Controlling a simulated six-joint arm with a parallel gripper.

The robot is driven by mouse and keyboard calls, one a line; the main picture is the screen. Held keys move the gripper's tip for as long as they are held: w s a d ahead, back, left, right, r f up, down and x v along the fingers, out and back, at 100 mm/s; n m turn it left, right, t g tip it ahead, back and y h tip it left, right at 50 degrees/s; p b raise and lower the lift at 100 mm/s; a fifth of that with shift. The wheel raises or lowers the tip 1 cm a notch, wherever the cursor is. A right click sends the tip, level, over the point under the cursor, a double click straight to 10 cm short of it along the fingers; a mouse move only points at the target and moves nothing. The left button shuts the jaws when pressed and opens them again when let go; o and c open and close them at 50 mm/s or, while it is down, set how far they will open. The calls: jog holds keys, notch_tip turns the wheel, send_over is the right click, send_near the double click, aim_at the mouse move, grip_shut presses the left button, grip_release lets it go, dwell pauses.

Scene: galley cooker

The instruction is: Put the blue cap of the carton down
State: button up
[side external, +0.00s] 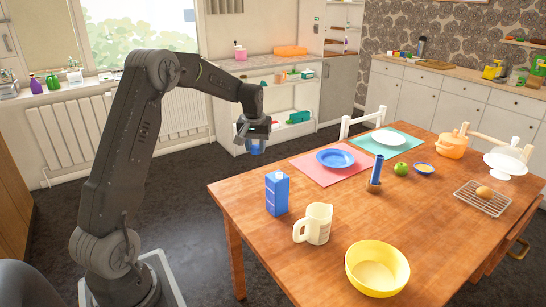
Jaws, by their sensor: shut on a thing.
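My gripper (254,143) is shut on a small blue piece, which looks like the blue cap (256,149). It holds the cap in the air, seen just beyond the back left edge of the table; its exact height and distance are hard to tell. The blue carton (277,195) stands upright on the wooden table (240,235), below and slightly right of the gripper in the picture. The carton's top is pale, with no blue cap visible on it. The gripper's fingers are small and partly hidden.
A cream jug (314,223) stands close to the carton, with a yellow bowl (377,268) nearer the front. A blue plate (336,158) lies on a pink mat (308,168). The table's front left is bare. Shelves (280,107) stand behind the gripper.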

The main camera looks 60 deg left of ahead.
jog(key=s+a+r, duration=0.2)
jog(key=s+a, duration=0.1)
jog(key=s+a+f, duration=0.3)
jog(key=a+f, duration=0.3)
jog(key=f, duration=0.1)
jog(key=s+a+f, duration=0.3)
jog(key=a+f, duration=0.2)
jog(key=f, duration=0.2)
send_over(247, 195)
jog(key=f, duration=0.7)
jog(key=shift+s+f, duration=0.3)
jog(key=shift+s, duration=0.05)
jog(key=shift+w+d+f, duration=0.2)
jog(key=shift+w+f, duration=0.1)
jog(key=shift+f, duration=1.8)
jog(key=shift+f, duration=0.2)
jog(key=o, duration=0.9)
